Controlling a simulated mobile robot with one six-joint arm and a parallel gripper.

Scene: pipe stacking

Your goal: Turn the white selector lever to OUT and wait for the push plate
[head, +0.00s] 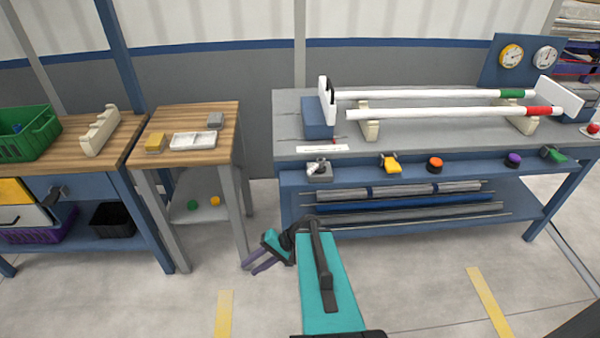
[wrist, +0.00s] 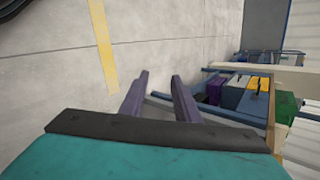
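A small white-and-grey selector lever (head: 319,169) sits on the front edge of the right-hand bench, at its left end. Its marked setting is too small to read. A white upright push plate (head: 326,98) with a blue block stands at the left end of the bench top, beside the left ends of two white pipes. My gripper (head: 251,268) is low over the floor, left of and below the lever, well apart from it. In the wrist view my gripper's purple fingers (wrist: 160,80) are apart with nothing between them. The lever is not in the wrist view.
The pipes, one green-banded (head: 430,94) and one red-banded (head: 450,112), lie on cream supports. Yellow (head: 391,163), orange (head: 435,163), purple (head: 513,159) and green (head: 553,154) controls line the bench front. A wooden table (head: 225,118) stands left. Floor before the bench is clear.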

